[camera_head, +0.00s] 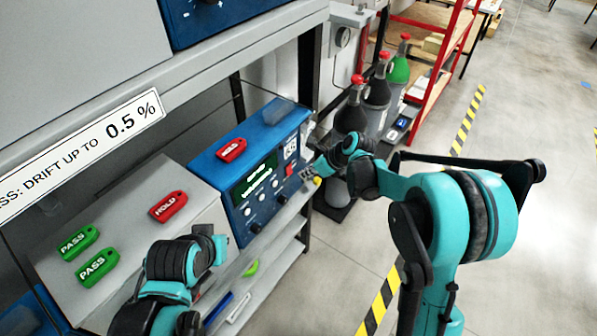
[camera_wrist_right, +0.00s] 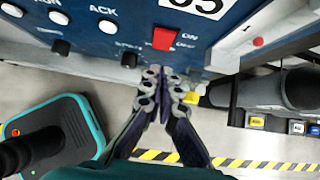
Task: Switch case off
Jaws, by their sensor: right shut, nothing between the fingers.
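The blue analyser case (camera_head: 232,170) stands on the bench shelf, with a dark display, white buttons and black knobs on its front. Its red switch (camera_head: 289,170) is at the right end of the front panel. In the right wrist view the red switch (camera_wrist_right: 166,39) is beside the word ON; its rocker position is unclear. My right gripper (camera_head: 309,174) is shut and empty, close to the panel; its fingertips (camera_wrist_right: 158,72) appear just below the switch, with a small gap in that view. My left arm (camera_head: 180,262) is at the lower left; its fingers are hidden.
A red HOLD tag (camera_head: 231,150) lies on the case. Another HOLD tag (camera_head: 168,207) and green PASS tags (camera_head: 97,267) lie on the grey box to the left. Gas cylinders (camera_head: 377,98) stand behind the right arm. An overhead shelf (camera_head: 232,52) crosses above the case.

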